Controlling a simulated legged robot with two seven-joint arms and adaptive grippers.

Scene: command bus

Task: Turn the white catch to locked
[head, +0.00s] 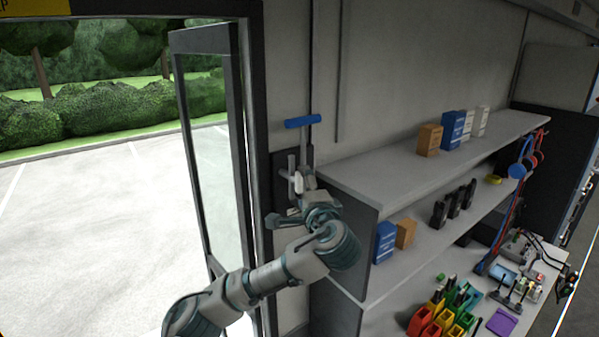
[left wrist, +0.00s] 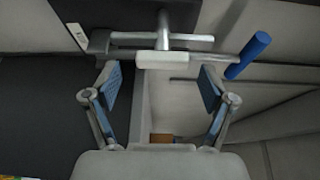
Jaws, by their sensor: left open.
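The white catch (head: 298,182) is on the dark panel beside the open door, below a blue-handled lever (head: 302,121). In the left wrist view the white catch (left wrist: 162,58) is a pale block lying crosswise, in front of silver bars (left wrist: 163,40). The blue handle (left wrist: 249,55) tilts at the right there. My left gripper (head: 297,205) is just below the catch in the head view. In the left wrist view its two fingers (left wrist: 161,86) are spread, with the catch ahead of and between the tips, not gripped. Contact cannot be told. My right gripper is out of view.
A shelf unit (head: 342,240) stands right of my left gripper, its end panel close to the arm. Boxes (head: 430,139) and coloured bins (head: 440,316) sit on it. The glass door (head: 212,150) stands open at the left, with paving outside.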

